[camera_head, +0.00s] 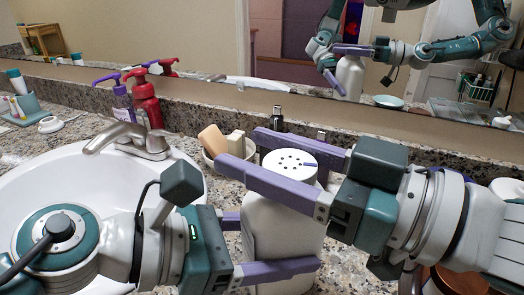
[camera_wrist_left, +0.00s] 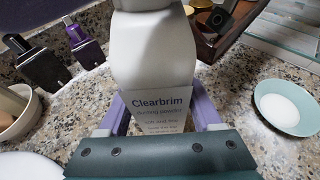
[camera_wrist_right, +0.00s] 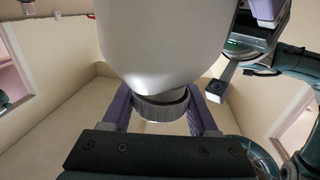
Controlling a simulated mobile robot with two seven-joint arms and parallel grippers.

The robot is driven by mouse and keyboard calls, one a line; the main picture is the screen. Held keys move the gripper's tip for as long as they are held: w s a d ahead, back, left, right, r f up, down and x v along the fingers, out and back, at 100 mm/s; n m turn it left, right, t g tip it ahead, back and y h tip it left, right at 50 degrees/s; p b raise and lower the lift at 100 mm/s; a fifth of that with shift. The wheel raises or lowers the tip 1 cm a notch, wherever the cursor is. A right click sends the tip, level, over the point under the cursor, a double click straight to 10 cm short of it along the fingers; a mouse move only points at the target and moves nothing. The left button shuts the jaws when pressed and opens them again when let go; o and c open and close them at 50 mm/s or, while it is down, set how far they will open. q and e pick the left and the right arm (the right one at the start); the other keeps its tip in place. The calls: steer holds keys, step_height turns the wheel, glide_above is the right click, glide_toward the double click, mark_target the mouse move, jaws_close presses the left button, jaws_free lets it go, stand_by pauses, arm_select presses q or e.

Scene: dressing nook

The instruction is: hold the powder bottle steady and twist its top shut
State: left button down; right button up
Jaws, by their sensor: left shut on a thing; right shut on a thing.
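The white powder bottle (camera_head: 282,235) stands upright on the counter. In the left wrist view its body (camera_wrist_left: 152,48) carries a "Clearbrim" label (camera_wrist_left: 162,108). Its round white top (camera_head: 289,163) shows a ring of dark holes and a small purple mark. In the right wrist view the top shows as a ribbed grey ring (camera_wrist_right: 162,108). My left gripper (camera_head: 280,243) comes from the left and is shut on the bottle's body. My right gripper (camera_head: 240,149) comes from the right, with purple fingers on both sides of the top, shut on it.
A white sink with a faucet (camera_head: 130,138) lies to the left. A red pump bottle (camera_head: 146,98) and a purple one (camera_head: 122,102) stand behind it. A bowl of soaps (camera_head: 225,150) is close behind the grippers. A pale dish (camera_wrist_left: 287,107) sits beside the bottle. A mirror backs the counter.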

steer(key=shift+w+d+r+m+t+h, duration=0.1)
steer(key=shift+w+d+m+t+h, duration=0.15)
steer(key=shift+m+t+h, duration=1.25)
steer(key=shift+w+d+m+t+h, duration=0.2)
steer(key=shift+m+t+h, duration=1.2)
steer(key=shift+h, duration=0.25)
steer(key=shift+w+d+r+m+t+h, duration=0.1)
steer(key=shift+w+d+m+t+h, duration=0.15)
steer(key=shift+m+t+h, duration=1.2)
steer(key=shift+d+f+h, duration=0.1)
steer(key=shift+h, duration=0.2)
steer(key=o, duration=1.4)
steer(key=shift+f, duration=0.1)
steer(key=v, duration=1.2)
steer(key=shift+c, duration=0.2)
